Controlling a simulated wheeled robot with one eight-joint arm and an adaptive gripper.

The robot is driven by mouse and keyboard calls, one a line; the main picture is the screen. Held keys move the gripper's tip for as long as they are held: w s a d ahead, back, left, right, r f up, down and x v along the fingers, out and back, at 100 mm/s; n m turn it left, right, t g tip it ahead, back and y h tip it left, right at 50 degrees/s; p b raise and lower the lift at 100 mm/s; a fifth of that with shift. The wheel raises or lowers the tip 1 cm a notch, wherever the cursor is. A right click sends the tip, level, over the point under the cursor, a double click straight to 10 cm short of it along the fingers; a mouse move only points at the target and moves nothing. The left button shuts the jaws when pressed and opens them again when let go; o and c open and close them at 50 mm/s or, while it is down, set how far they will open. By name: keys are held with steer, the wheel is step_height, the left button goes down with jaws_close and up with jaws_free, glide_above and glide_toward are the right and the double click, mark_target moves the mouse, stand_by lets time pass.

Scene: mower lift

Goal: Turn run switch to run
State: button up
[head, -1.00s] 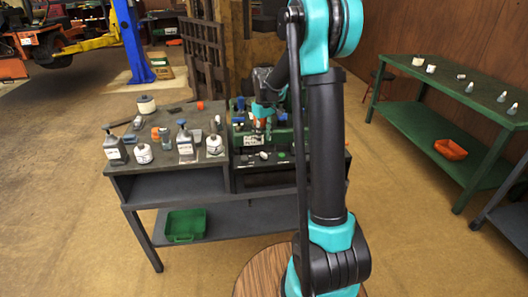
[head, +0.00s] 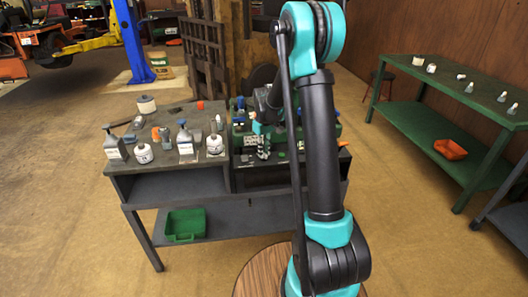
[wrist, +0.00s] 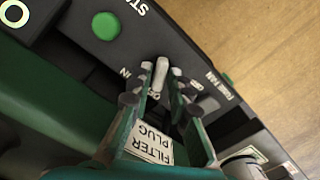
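A small silver switch lever (wrist: 161,72) stands on a black control panel (wrist: 85,62) in the wrist view. My gripper (wrist: 162,70) is open, with one dark-tipped finger on each side of the lever. Small gaps seem to separate the fingertips from it; contact is unclear. I cannot read the switch's full labels. In the head view my gripper (head: 263,148) is low over the panel at the front of the green machine (head: 238,128), and the lever is hidden there.
A round green button (wrist: 106,25) and a "FILTER PLUG" label (wrist: 150,145) are near the fingers. Several bottles, including a white one (head: 214,146), stand left of the machine on the dark bench (head: 118,188). A green side table (head: 425,120) stands at right.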

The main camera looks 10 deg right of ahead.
jaws_close()
steer(key=shift+m, duration=0.3)
steer(key=m, duration=1.1)
steer(key=shift+m, duration=0.3)
stand_by(0.4)
steer(key=shift+o, duration=2.3)
jaws_free()
